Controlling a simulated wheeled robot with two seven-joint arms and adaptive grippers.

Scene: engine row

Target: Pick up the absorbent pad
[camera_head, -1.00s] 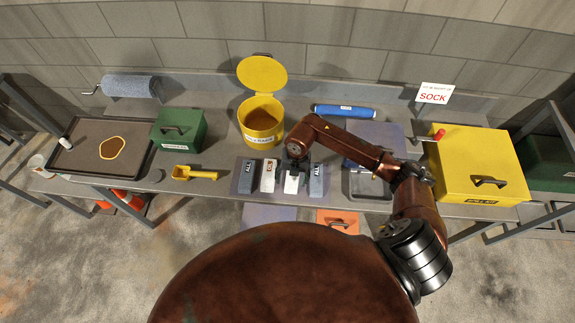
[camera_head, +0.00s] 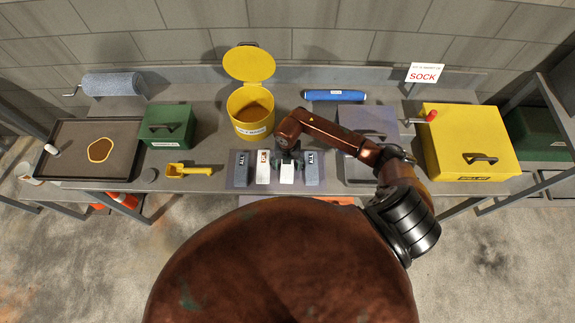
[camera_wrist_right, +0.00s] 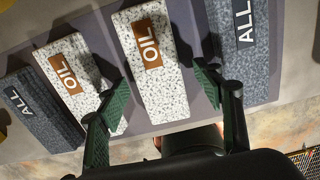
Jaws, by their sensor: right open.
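Several absorbent pads lie in a row on a grey mat at the table's front edge. They are a dark ALL pad (camera_head: 241,170), a white OIL pad (camera_head: 263,170), a second white OIL pad (camera_head: 287,174) and a dark ALL pad (camera_head: 313,172). My right gripper (camera_head: 289,158) is over the second white OIL pad. In the right wrist view my gripper (camera_wrist_right: 163,88) is open, with one finger on each side of that white OIL pad (camera_wrist_right: 158,88). I cannot tell whether the fingers touch it. My left gripper is not in view.
A yellow bin (camera_head: 252,125) with its lid up stands behind the pads. A yellow scoop (camera_head: 188,170) and green box (camera_head: 167,125) are left. A grey tray (camera_head: 360,175) and yellow case (camera_head: 465,145) are right. A blue roll (camera_head: 335,95) lies behind.

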